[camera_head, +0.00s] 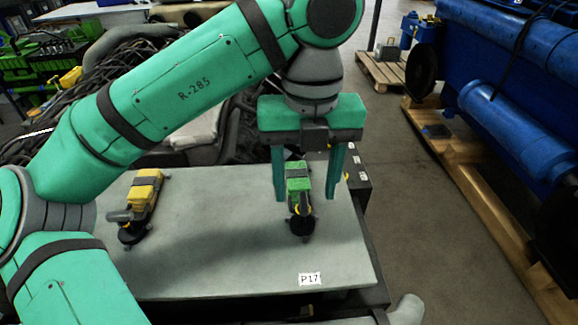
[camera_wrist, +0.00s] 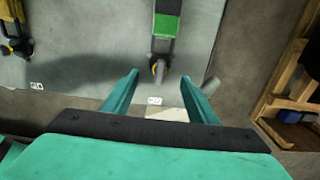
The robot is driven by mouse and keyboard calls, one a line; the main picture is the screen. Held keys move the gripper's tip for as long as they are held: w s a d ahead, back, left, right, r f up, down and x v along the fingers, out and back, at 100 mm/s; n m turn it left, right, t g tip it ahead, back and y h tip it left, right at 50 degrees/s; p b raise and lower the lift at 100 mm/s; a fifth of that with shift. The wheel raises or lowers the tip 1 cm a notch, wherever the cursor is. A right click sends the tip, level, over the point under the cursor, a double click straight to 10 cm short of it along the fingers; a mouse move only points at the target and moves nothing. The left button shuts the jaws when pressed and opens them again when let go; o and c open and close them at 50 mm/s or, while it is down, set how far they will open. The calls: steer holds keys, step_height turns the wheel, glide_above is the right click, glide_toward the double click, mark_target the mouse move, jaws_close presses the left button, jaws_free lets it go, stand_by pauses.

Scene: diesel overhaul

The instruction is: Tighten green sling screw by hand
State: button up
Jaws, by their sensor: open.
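The green sling screw (camera_head: 299,183) lies on a grey table top, with a green body, a grey band and a dark end with a yellow part. In the wrist view the green sling screw (camera_wrist: 166,26) is at the top, its dark end pointing toward my gripper. My gripper (camera_head: 306,195) is open, pointing down, with its two teal fingers on either side of the green body in the head view. I cannot tell how high the fingertips are above the table.
A yellow sling screw (camera_head: 142,203) lies on the grey table (camera_head: 250,270) to the left. A label P17 (camera_head: 309,279) is at the table's front edge. A blue engine (camera_head: 510,70) on wooden pallets stands at the right. The floor between is clear.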

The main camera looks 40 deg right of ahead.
mark_target(304, 200)
steer(key=shift+w+n, duration=0.3)
steer(key=shift+w, duration=0.1)
steer(key=n, duration=0.4)
steer(key=shift+s, duration=0.3)
steer(key=n, duration=0.4)
steer(key=shift+n, duration=0.3)
steer(key=n, duration=0.8)
steer(key=shift+n, duration=0.4)
steer(key=n, duration=0.8)
steer(key=shift+w, duration=0.1)
steer(key=n, duration=0.9)
steer(key=shift+f+n, duration=0.1)
steer(key=shift+n, duration=0.3)
steer(key=shift+f, duration=2.45)
steer(key=shift+c, duration=0.3)
